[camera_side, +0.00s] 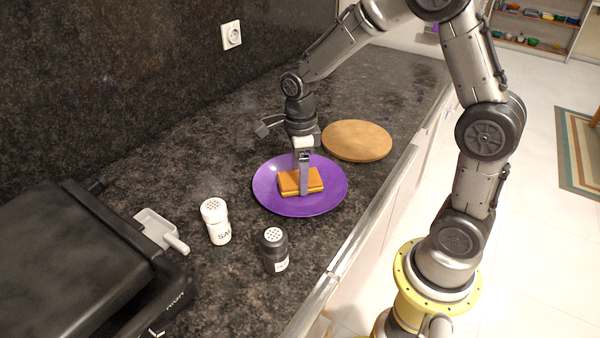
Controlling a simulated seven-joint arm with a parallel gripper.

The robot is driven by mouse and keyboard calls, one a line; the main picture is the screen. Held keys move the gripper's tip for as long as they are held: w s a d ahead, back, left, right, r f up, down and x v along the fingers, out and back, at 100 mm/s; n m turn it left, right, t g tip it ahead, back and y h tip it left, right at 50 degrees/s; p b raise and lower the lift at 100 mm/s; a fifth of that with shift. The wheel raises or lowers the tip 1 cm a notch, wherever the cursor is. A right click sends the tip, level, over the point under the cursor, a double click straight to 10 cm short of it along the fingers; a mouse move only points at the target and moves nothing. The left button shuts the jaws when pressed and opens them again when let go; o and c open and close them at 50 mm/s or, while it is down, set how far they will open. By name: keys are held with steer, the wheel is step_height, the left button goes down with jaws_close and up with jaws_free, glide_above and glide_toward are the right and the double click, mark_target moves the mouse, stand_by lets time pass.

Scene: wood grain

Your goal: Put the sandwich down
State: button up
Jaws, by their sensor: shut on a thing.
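The sandwich (290,183) is a small orange-brown toasted block over the middle of the purple plate (268,197). My gripper (304,186) points straight down from above and is shut on the sandwich. One finger shows on the near side of the sandwich; the far finger is hidden. The sandwich looks level and very low over the plate. I cannot tell whether its underside touches the plate.
A round wooden board (357,140) lies behind the plate to the right. A white salt shaker (215,221) and a black shaker (273,250) stand in front of the plate. A black grill (85,265) fills the left. The counter edge runs along the right.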

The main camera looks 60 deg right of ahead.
steer(key=shift+f, duration=0.15)
steer(key=o, duration=1.2)
steer(key=shift+o, duration=0.2)
step_height(320, 180, up, 12)
steer(key=s+a+r+n+t, duration=0.1)
steer(key=s+n+t, duration=0.1)
steer(key=s+n, duration=0.7)
steer(key=s+a+r+n+t, duration=0.1)
steer(key=s+n, duration=0.8)
steer(key=n, duration=0.9)
steer(key=shift+a+r+t, duration=0.4)
steer(key=shift+a+t, duration=0.25)
steer(key=shift+t, duration=0.65)
steer(key=shift+s, duration=0.1)
